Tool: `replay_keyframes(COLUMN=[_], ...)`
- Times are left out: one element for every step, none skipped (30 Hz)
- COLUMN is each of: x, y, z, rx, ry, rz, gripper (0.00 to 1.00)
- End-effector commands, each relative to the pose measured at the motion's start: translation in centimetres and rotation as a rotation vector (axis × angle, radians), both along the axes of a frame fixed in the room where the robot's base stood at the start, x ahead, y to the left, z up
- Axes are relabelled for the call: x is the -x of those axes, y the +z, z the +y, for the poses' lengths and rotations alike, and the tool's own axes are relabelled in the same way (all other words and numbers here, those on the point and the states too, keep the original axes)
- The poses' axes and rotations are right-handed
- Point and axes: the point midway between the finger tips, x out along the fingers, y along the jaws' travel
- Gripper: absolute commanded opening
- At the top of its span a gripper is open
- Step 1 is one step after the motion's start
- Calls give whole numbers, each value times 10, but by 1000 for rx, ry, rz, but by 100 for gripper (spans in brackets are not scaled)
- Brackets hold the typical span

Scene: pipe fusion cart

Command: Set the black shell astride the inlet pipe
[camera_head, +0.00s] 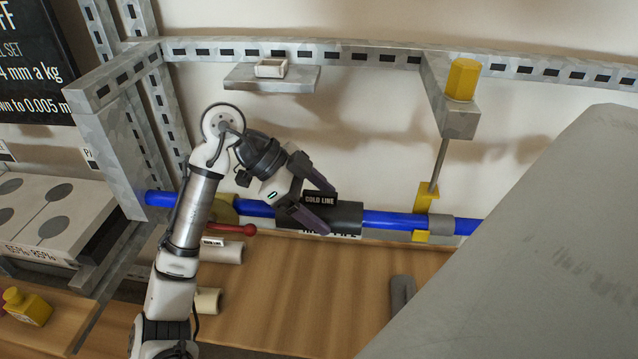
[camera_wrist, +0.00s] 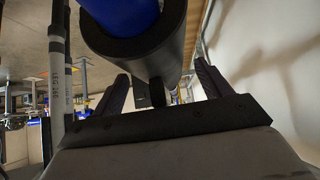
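The black shell (camera_head: 347,212) sits on the blue inlet pipe (camera_head: 390,220), with a "COLD LINE" tag on it. In the wrist view the shell (camera_wrist: 172,45) curves around the blue pipe (camera_wrist: 122,14); whether it is fully seated is hidden. My gripper (camera_head: 322,207) is at the shell's left part, one finger above and one below it in the head view. In the wrist view my gripper (camera_wrist: 163,90) has its fingers spread wide to either side, with a gap seen on the right. A label below the pipe is partly covered by the shell.
A yellow clamp (camera_head: 424,200) on a rod holds the pipe to the right. A red-knobbed handle (camera_head: 245,230) is near the pipe at left. White pipe pieces (camera_head: 225,252) and a grey piece (camera_head: 402,292) lie on the wooden table (camera_head: 310,290). A grey panel (camera_head: 540,240) blocks the right.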

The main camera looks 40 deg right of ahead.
Motion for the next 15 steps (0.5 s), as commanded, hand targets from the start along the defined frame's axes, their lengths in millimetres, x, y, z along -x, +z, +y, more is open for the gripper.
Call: replay_keyframes(x=[0, 0, 0, 0, 0, 0, 0, 0, -1, -2, -4, -7, -9, -11, -15], y=[0, 0, 0, 0, 0, 0, 0, 0, 1, 2, 4, 6, 9, 13, 18], z=[0, 0, 0, 0, 0, 0, 0, 0, 1, 2, 3, 4, 6, 9, 12], rx=[0, 0, 0, 0, 0, 0, 0, 0, 0, 0, 0, -1, -1, 0, 0], ry=[0, 0, 0, 0, 0, 0, 0, 0, 0, 1, 2, 3, 4, 3, 3], rz=[0, 0, 0, 0, 0, 0, 0, 0, 0, 0, -1, -1, -2, -2, -2], gripper=[78, 78, 78, 78, 78, 78, 78, 78, 78, 78, 78, 78, 78, 78, 78])
